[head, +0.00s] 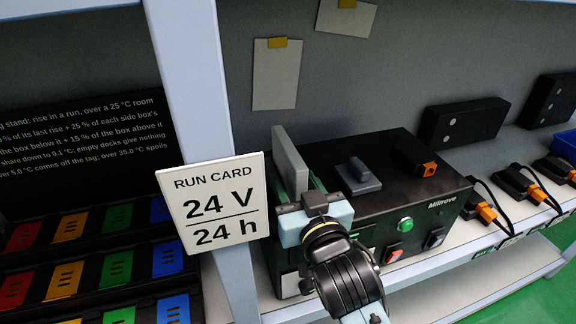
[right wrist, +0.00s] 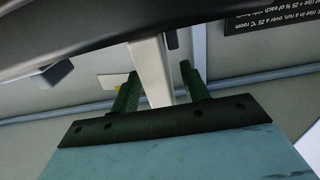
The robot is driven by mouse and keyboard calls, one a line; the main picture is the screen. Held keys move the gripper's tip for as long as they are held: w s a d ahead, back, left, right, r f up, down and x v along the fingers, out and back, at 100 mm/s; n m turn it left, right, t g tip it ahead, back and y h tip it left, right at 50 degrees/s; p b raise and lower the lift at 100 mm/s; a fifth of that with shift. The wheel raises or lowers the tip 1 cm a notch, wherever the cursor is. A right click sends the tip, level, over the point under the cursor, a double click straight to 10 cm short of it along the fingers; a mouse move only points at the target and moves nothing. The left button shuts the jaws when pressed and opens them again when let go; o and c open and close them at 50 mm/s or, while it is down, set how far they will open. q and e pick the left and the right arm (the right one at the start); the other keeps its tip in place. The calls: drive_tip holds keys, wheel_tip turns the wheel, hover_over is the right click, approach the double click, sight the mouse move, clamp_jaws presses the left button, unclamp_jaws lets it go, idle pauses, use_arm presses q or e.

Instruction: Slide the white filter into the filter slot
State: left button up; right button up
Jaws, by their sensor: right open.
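The white filter (head: 289,164) shows in the head view as a pale upright panel at the left end of the black Millrove box (head: 390,170). Its lower part is hidden behind my right gripper (head: 299,184). The right gripper is open, with one green finger on each side of the panel. In the right wrist view the gripper (right wrist: 160,78) shows both fingers apart, with a pale slab (right wrist: 150,70) between them. I cannot tell whether either finger touches it. The filter slot cannot be made out. My left gripper is not in view.
A run card (head: 213,203) hangs by the pale shelf post (head: 190,80), just left of my right gripper. Black units with cables line the shelf at right.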

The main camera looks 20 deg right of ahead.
drive_tip(key=w, duration=0.3)
drive_tip(key=shift+s, duration=0.1)
clamp_jaws()
